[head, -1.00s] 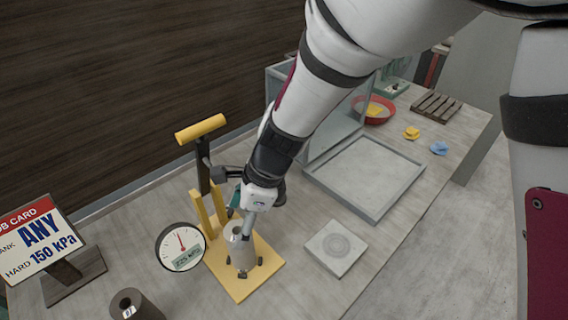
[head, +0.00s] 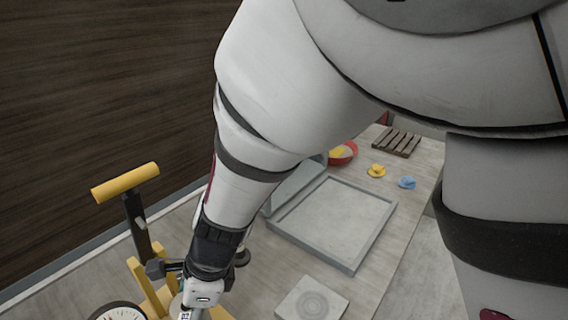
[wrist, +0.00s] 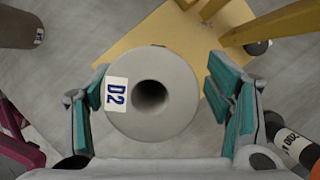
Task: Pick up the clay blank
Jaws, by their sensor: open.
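The clay blank (wrist: 178,112) appears to be the pale grey cylinder with a round hole in its top and a white "D2" label. It stands over the yellow base plate (wrist: 130,45) in the wrist view. My gripper (wrist: 155,90) is open, with a teal-padded finger on each side of the cylinder. A narrow gap shows at the right finger; I cannot tell whether the left finger touches. In the head view my wrist reaches down at the bottom edge, and the cylinder is mostly hidden or cut off there.
A yellow-handled press (head: 125,183) with a dial gauge (head: 118,312) stands beside my wrist. A square tray (head: 352,262), a grey slab (head: 290,305), a red bowl (head: 346,155) and yellow (head: 377,170) and blue (head: 407,182) pieces lie right.

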